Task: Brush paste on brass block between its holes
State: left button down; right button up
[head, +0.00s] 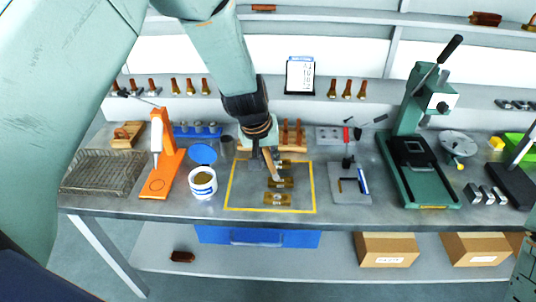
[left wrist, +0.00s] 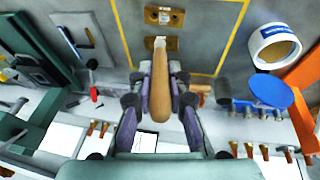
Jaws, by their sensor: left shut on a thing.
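My left gripper (head: 264,146) is shut on the wooden handle of a brush (head: 273,168), which slants down toward the middle brass block (head: 286,183). The brush (left wrist: 160,96) also shows in the left wrist view, between the fingers of the gripper (left wrist: 160,82). Its pale bristles overlap the middle block (left wrist: 172,44); I cannot tell whether they touch it. The front brass block (head: 270,200) has a pale spot between its holes. The back block (head: 285,162) is partly hidden by the gripper and brush. A white pot of brownish paste (head: 203,182) stands open at the left.
The yellow outline (head: 314,190) surrounds the blocks. A blue lid (head: 203,154), an orange stand (head: 160,160) and a wire basket (head: 95,175) are on the left. A grey plate with tools (head: 350,185) and a green press (head: 415,150) are on the right.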

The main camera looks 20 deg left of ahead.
pick_arm(q)
jog(key=shift+w+a+f+b, duration=0.1)
jog(key=shift+w+f+b, duration=0.05)
jog(key=shift+f+b, duration=0.65)
jog(key=shift+f, duration=0.45)
notch_tip(320, 180, down, 5)
jog(key=b, duration=0.5)
jog(key=shift+f, duration=0.15)
